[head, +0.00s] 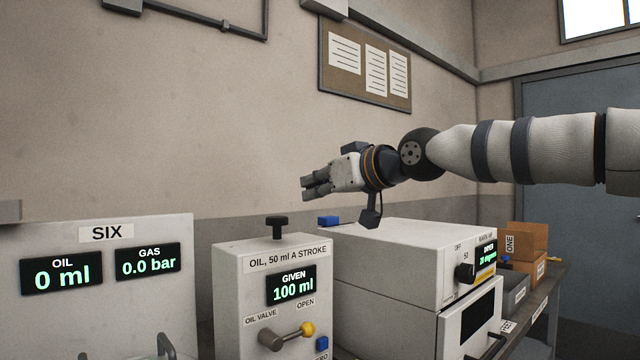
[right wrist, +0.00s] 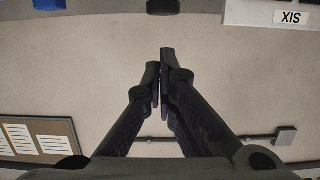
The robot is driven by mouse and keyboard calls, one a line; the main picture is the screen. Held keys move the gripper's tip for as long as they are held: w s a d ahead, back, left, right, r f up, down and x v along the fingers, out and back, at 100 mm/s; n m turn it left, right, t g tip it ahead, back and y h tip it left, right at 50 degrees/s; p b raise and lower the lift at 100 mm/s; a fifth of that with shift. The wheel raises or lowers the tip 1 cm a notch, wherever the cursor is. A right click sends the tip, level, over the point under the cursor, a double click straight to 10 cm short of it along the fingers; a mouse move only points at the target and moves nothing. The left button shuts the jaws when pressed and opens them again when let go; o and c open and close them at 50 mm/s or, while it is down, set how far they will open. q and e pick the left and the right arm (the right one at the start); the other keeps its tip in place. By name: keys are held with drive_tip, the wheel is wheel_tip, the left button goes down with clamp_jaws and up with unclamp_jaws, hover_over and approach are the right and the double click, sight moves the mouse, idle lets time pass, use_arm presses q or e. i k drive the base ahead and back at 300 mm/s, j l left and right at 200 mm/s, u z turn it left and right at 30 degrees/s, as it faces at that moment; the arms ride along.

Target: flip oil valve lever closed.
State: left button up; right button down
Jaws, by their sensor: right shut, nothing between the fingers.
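The oil valve lever (head: 288,336) is on the front of the white oil box (head: 228,290) in the head view. It has a round hub and an arm with a yellow ball (head: 308,329) pointing right, slightly up, below the label OPEN. The box display (head: 291,285) reads GIVEN 100 ml. My right gripper (head: 308,187) is shut and empty, in the air above the oil box and well above the lever, pointing left. Its closed fingers (right wrist: 160,75) also show in the right wrist view. My left gripper is not in view.
A black T-shaped knob (head: 277,226) stands on top of the oil box. Left is a panel (head: 110,300) marked SIX, reading oil 0 ml and gas 0.0 bar. Boxes and bins (head: 525,240) stand farther right.

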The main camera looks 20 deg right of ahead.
sight(272, 341)
drive_tip(key=k+l, duration=0.25)
drive_tip(key=k, duration=0.25)
drive_tip(key=k+l, duration=0.25)
drive_tip(key=k, duration=0.2)
